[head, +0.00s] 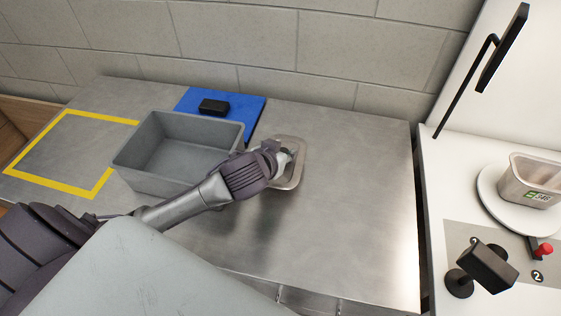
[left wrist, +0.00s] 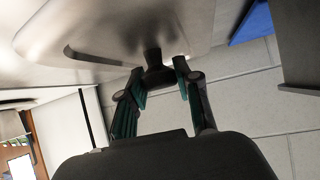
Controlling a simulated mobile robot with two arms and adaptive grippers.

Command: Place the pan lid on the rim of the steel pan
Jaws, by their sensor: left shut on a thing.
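The pan lid (head: 291,180) is a shiny steel rectangle with rounded corners, over the steel bench just right of the grey bin. It also fills the top of the left wrist view (left wrist: 100,22), with a dark knob (left wrist: 154,62). My left gripper (head: 283,157) is shut on this knob, its teal fingers on either side of it in the left wrist view (left wrist: 160,84). It partly hides the lid in the head view. Whether the lid touches the bench, I cannot tell. The steel pan (head: 516,184), with a label, stands on a round white plate at the far right. My right gripper is not in view.
A grey bin (head: 128,155) stands left of the lid. Behind it lies a blue mat (head: 248,104) with a black block (head: 214,106). A yellow outline (head: 60,184) marks the bench's left. A black-handled fixture (head: 487,266) and red knob (head: 545,249) stand before the pan. The bench's right is clear.

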